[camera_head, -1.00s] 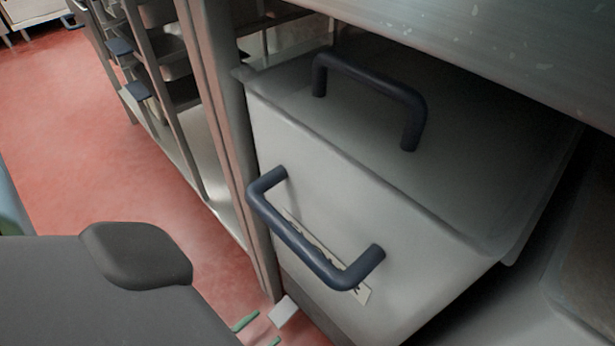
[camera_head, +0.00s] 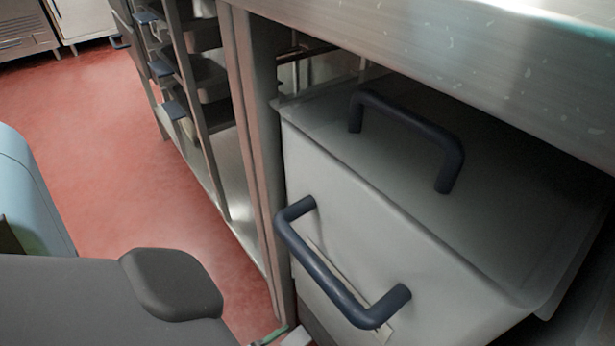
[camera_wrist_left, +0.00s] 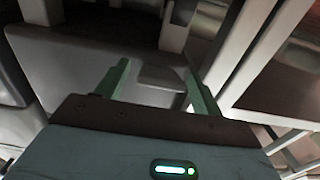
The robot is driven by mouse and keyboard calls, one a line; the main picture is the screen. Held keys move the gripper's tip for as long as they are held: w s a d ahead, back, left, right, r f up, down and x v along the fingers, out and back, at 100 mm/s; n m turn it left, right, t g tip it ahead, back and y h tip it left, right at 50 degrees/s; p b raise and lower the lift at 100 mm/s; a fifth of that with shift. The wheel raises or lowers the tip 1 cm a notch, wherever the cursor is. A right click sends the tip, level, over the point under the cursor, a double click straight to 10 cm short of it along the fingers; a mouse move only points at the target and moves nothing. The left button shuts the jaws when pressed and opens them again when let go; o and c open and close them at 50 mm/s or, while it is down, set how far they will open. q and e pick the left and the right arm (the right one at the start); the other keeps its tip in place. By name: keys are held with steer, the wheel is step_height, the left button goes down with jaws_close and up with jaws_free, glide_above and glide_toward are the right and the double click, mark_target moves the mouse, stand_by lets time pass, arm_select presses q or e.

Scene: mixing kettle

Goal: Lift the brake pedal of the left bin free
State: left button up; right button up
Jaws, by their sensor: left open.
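The left bin (camera_head: 370,220) is a pale grey box under the steel worktop, with a dark blue handle (camera_head: 335,275) on its front and another on its lid. Its brake pedal (camera_head: 297,338) is a small light plate low at the front, mostly cut off by the bottom edge of the head view. In the left wrist view the pedal (camera_wrist_left: 160,77) shows as a pale flat plate between the green fingers of my left gripper (camera_wrist_left: 157,67). The gripper is open; I cannot tell whether a finger touches the pedal. My right gripper is out of view.
A steel rack (camera_head: 205,100) with dark-handled trays stands left of the bin, with an upright post (camera_head: 255,150) between them. The worktop edge (camera_head: 430,70) overhangs the bin. Red floor (camera_head: 90,130) is open on the left.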

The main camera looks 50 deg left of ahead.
arm_select(q)
steer(key=shift+w, duration=0.25)
steer(key=shift+w, duration=0.8)
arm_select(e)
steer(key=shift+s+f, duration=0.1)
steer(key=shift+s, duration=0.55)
arm_select(q)
steer(key=shift+c, duration=0.2)
